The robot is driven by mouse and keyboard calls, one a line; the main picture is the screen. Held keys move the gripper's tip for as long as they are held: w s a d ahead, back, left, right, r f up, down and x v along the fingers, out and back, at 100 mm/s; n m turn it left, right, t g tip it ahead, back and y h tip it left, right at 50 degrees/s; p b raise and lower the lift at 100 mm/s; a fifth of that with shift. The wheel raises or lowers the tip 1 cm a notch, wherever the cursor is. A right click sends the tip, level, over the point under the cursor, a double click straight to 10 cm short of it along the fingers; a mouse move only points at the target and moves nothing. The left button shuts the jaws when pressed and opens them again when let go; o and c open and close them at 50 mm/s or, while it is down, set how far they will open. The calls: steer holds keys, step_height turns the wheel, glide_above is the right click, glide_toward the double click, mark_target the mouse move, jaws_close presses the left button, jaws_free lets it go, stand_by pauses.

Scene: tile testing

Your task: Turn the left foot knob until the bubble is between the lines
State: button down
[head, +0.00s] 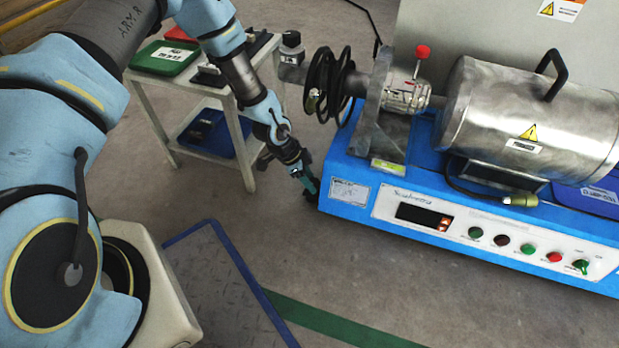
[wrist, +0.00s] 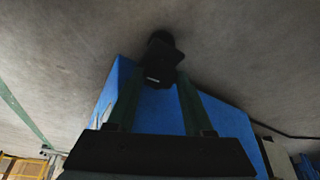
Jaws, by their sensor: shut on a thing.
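The tile testing machine has a blue base (head: 345,170) on the right of the head view. Its left foot knob (wrist: 162,55) is black and shows between my green fingers in the wrist view. My gripper (head: 309,187) points down at the base's left front corner; its fingers (wrist: 158,82) are shut on the knob. In the head view the knob is mostly hidden by my gripper and the corner. A small yellow-green level (head: 388,168) sits on the base below the metal bracket. Its bubble and lines are too small to make out.
A grey trolley (head: 185,90) with a green tray (head: 166,57) and a blue bin (head: 215,133) stands left of the machine. A control panel with several buttons (head: 475,232) lines the front.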

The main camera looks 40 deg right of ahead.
steer(key=n+p, duration=0.1)
steer(key=n+t+p, duration=0.1)
steer(key=shift+s+a+r+n, duration=0.1)
steer(key=shift+s+r+n, duration=0.05)
steer(key=shift+n, duration=0.15)
steer(key=shift+n+t+h+p, duration=0.35)
steer(key=shift+n+p, duration=0.45)
steer(key=shift+n, duration=0.4)
steer(key=shift+c, duration=2.1)
jaws_free()
steer(key=shift+o, duration=0.6)
steer(key=shift+s, duration=0.1)
steer(key=shift+s, duration=0.15)
steer(key=shift+f, duration=0.25)
